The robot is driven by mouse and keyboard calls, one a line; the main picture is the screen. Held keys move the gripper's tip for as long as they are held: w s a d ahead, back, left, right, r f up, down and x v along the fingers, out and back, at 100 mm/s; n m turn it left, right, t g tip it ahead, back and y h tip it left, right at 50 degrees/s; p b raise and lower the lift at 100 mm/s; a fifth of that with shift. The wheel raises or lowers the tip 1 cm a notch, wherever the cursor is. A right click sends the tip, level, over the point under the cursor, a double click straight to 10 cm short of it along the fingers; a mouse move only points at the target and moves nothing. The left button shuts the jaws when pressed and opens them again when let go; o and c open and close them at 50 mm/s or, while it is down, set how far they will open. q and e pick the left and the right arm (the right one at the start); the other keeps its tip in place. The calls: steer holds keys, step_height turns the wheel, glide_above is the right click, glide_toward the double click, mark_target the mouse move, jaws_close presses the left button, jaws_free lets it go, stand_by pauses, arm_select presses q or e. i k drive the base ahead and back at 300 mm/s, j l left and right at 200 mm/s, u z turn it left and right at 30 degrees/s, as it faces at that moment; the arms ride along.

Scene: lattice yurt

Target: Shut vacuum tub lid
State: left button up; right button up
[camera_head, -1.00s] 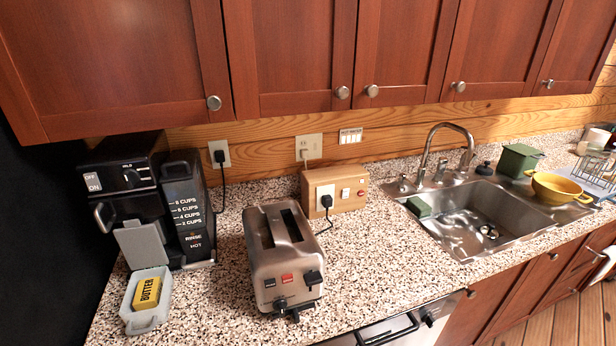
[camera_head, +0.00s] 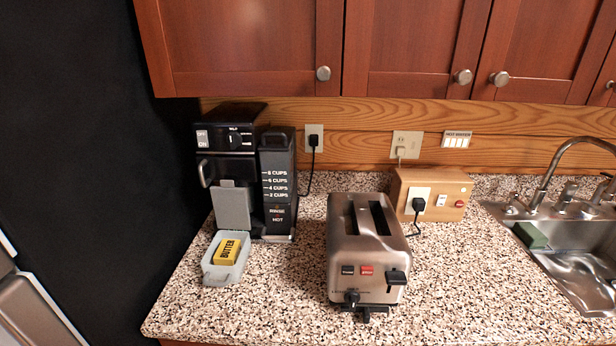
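A small pale grey tub (camera_head: 222,276) sits on the speckled counter, in front of the black coffee maker. A yellow block marked BUTTER (camera_head: 228,252) lies inside it. A flat grey panel (camera_head: 232,208) stands up at the tub's back edge, before the coffee maker; it looks like the tub's lid, raised open. I cannot make out the hinge clearly. Neither of my grippers is in view.
The coffee maker (camera_head: 224,158) stands right behind the tub. A steel toaster (camera_head: 366,250) stands to its right, with bare counter (camera_head: 285,270) between. A sink (camera_head: 565,262) is at far right. Cabinets (camera_head: 240,50) hang above.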

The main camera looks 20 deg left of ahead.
mark_target(230, 203)
steer(key=k+j+u, duration=0.1)
steer(key=u, duration=0.9)
steer(key=k+j, duration=0.05)
